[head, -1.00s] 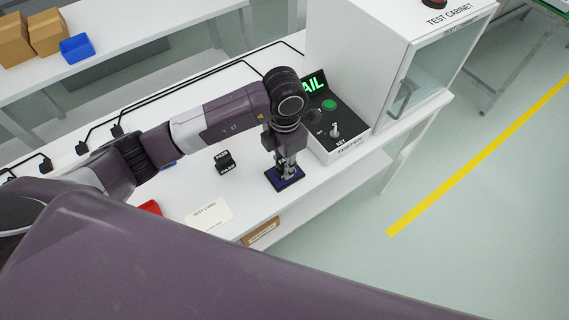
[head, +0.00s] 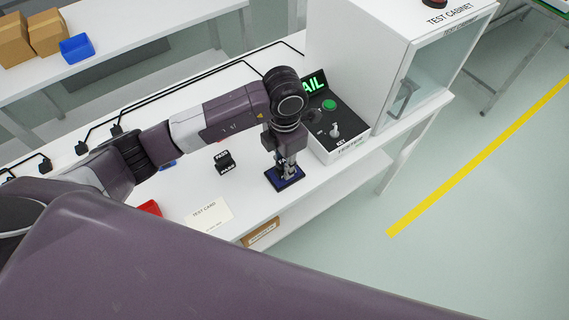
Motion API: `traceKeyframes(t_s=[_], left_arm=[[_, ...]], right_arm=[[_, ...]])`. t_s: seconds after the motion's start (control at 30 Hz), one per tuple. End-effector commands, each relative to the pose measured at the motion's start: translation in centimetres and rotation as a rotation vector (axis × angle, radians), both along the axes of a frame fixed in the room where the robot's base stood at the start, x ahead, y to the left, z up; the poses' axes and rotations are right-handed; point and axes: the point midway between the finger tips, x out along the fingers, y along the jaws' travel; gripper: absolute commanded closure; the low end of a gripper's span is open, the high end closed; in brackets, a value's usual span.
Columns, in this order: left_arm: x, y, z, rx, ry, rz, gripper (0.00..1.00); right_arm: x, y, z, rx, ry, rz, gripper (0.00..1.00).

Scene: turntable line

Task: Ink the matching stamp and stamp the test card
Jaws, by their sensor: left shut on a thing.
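My left gripper (head: 284,168) points down over the dark blue ink pad (head: 292,183) near the table's front edge. It is shut on a stamp (head: 282,161), mostly hidden between the fingers, with a bit of lettering showing. The stamp is at the pad; I cannot tell whether it touches the ink. The test card (head: 209,215), a cream sheet, lies flat to the left of the pad. A black stamp rack (head: 225,162) with white lettering stands behind the card. The tester (head: 341,138) has a screen (head: 315,82) whose visible green letters read "AIL". My right gripper is not in view.
A white test cabinet (head: 400,45) stands to the right of the tester. A red item (head: 150,208) is partly hidden by my arm at the left. Black cables run along the back. The white table (head: 245,205) is clear between card and pad.

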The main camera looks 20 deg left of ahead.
Motion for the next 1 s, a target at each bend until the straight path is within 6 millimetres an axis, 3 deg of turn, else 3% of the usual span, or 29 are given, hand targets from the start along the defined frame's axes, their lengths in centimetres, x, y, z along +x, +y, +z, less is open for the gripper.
traceKeyframes(t_s=[1.0], left_arm=[[-0.1, 0.0, 7.0, 0.001, 0.002, 0.000, 0.96]], right_arm=[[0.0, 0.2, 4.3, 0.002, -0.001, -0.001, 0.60]])
